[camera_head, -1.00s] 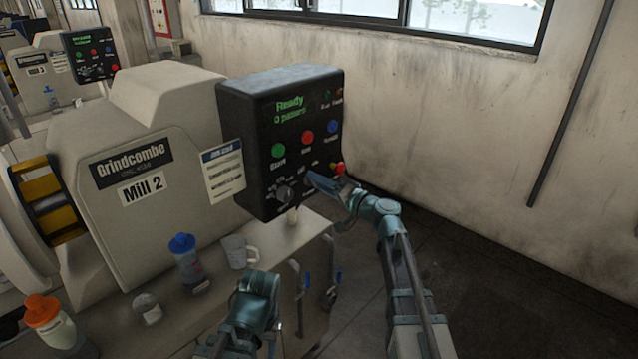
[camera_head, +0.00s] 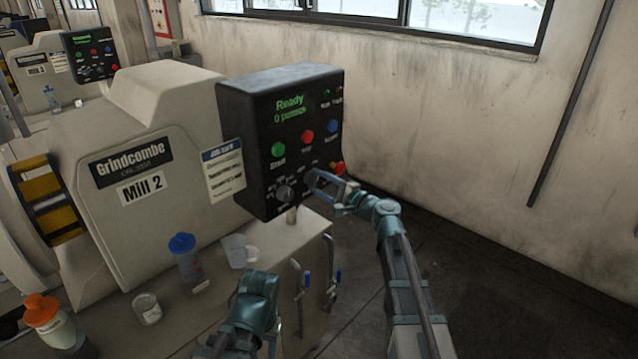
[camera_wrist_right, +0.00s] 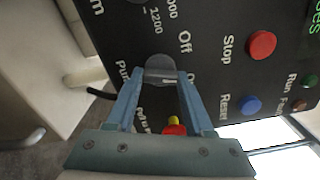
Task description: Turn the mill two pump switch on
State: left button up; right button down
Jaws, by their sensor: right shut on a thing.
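The mill two control panel (camera_head: 255,150) is a black box with a lit "Ready" display, beside the "Mill 2" housing (camera_head: 140,188). In the right wrist view the pump switch (camera_wrist_right: 160,68) is a grey rounded knob near the words "Pump" and "Off". The second position word is mostly covered. My right gripper (camera_wrist_right: 160,82) is shut on this knob, one finger on each side. In the head view my right gripper (camera_head: 316,182) is at the panel's lower right and largely hides the switch. My left arm shows at bottom centre, but its fingers cannot be seen.
A speed dial (camera_head: 285,194) is left of my right gripper. A red and yellow emergency button (camera_wrist_right: 174,130) sits close by the fingers. Above are green, red and blue buttons. A blue-capped bottle (camera_head: 186,262), a mug (camera_head: 236,251) and a jar (camera_head: 147,309) stand below.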

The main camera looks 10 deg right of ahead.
jog(key=shift+m, duration=1)
jog(key=shift+c, duration=1.4)
grip_release()
jog(key=v, duration=1.4)
jog(key=shift+a+f, duration=0.1)
